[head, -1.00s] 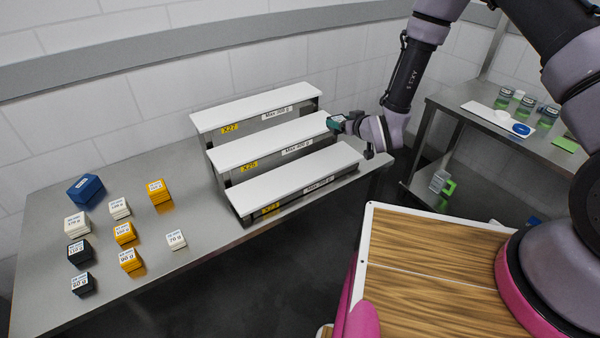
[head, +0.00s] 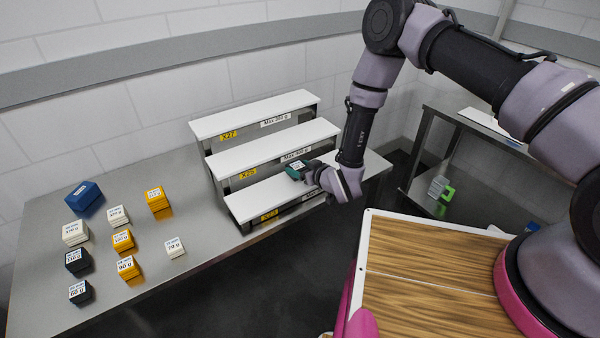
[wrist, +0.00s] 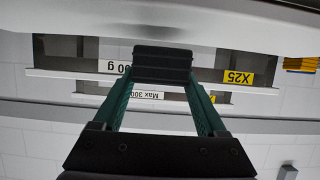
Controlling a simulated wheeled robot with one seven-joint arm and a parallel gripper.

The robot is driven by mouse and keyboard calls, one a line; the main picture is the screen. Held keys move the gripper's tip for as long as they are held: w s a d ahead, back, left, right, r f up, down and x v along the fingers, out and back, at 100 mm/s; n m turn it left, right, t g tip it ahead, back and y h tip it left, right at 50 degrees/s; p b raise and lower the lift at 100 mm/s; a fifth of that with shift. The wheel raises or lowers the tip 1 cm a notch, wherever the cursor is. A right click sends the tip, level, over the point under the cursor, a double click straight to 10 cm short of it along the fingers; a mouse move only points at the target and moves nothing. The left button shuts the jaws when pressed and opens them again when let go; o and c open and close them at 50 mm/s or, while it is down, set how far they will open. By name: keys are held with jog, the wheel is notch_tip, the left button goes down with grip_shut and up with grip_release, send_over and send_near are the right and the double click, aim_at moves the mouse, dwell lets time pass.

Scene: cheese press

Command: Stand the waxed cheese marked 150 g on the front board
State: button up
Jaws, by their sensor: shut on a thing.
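In the head view the gripper hangs over the right half of the front board (head: 262,203), close to the front edge of the middle board. In the wrist view the block sits between both green fingers. I cannot tell whether the block touches a board. The front board is a long white step with a yellow tag, and no block shows on its visible part.
The middle board (head: 240,165), tagged X25, and the back board (head: 225,122), tagged X27, rise behind and look bare. Several labelled blocks, such as a blue one (head: 84,196) and a small white one (head: 175,247), stand at the table's left. A wooden-topped surface (head: 420,270) lies at front right.

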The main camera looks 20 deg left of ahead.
jog(key=shift+f, duration=0.9)
jog(key=o, duration=1.4)
jog(key=shift+f, duration=0.15)
